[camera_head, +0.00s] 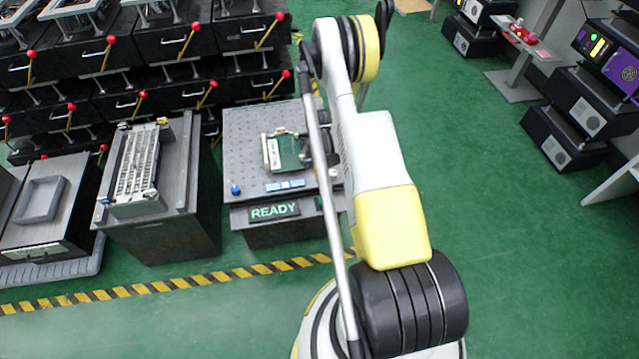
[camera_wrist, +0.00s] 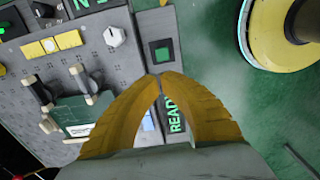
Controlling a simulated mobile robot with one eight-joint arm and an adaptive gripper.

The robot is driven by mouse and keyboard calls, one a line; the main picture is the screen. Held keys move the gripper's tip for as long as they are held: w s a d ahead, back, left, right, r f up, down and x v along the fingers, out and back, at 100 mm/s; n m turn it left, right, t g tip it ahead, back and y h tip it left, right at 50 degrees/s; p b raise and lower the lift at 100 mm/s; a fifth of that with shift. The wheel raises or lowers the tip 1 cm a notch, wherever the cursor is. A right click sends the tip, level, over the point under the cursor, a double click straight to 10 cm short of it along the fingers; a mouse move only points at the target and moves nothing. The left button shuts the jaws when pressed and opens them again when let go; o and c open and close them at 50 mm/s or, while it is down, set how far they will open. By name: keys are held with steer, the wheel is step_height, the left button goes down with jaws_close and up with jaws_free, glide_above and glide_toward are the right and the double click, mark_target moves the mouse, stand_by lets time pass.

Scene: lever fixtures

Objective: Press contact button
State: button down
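A green square button (camera_wrist: 162,51) in a dark frame is on the grey panel in the wrist view; I cannot tell for certain that it is the contact button. My gripper (camera_wrist: 158,76) has yellow fingers whose tips meet, with nothing seen between them. The tips appear just below the green button in the picture; whether they touch the panel is unclear. The grey perforated station (camera_head: 245,140) with a READY display (camera_head: 275,211) shows in the head view. The READY display also shows beside my fingers in the wrist view (camera_wrist: 174,112). My arm hides part of the station's right side in the head view.
A white knob (camera_wrist: 115,36), yellow buttons (camera_wrist: 53,44) and a clamp fixture (camera_wrist: 80,112) are left of the green button. A second cabinet (camera_head: 160,220) stands left of the station. The green floor (camera_head: 480,200) to the right is mostly clear.

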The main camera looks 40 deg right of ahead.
mark_target(320, 198)
step_height(320, 198, down, 12)
steer(key=b, duration=0.5)
steer(key=shift+f, duration=0.25)
steer(key=shift+d, duration=0.1)
